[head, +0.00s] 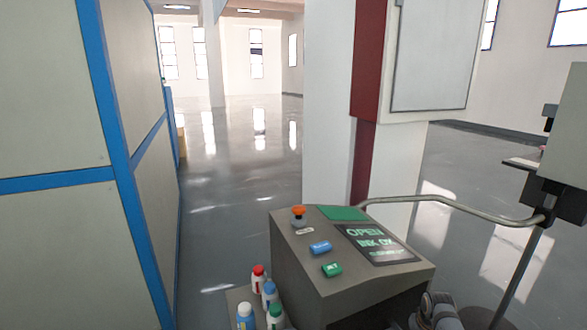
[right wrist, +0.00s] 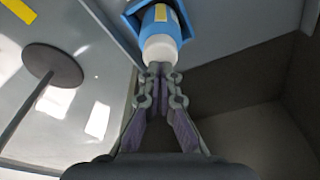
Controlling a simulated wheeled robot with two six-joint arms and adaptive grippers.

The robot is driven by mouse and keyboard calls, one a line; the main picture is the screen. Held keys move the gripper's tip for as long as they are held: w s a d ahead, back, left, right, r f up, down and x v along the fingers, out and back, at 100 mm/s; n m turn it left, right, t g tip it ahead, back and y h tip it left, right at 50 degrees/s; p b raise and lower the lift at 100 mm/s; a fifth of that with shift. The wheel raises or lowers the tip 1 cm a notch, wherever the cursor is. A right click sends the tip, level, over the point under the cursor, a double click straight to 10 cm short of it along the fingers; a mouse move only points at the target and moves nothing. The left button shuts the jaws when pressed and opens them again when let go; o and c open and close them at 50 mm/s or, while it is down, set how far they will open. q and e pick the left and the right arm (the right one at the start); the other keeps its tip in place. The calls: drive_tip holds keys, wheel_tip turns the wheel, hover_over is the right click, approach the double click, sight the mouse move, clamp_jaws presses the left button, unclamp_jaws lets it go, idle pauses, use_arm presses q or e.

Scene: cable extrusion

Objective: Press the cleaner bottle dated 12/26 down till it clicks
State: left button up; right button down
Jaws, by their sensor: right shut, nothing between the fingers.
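In the right wrist view, a blue bottle (right wrist: 160,18) with a white cap (right wrist: 159,48) and a yellowish label sits in a blue holder (right wrist: 132,17). My right gripper (right wrist: 160,68) is shut and empty, with its fingertips at the end of the white cap. I cannot tell whether they touch it. No date can be read on the bottle. In the head view, my right arm shows at the bottom right, but its gripper is hidden. My left gripper is in neither view.
A grey console (head: 310,265) carries an orange-red knob (head: 299,211), blue and green buttons and a lit screen (head: 375,244). Several small bottles (head: 258,272) stand at its left. A curved metal rail (head: 450,204) is at the right. A blue-framed cabinet (head: 60,240) fills the left.

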drive_tip(key=shift+f+b, duration=0.7)
drive_tip(key=shift+f, duration=0.45)
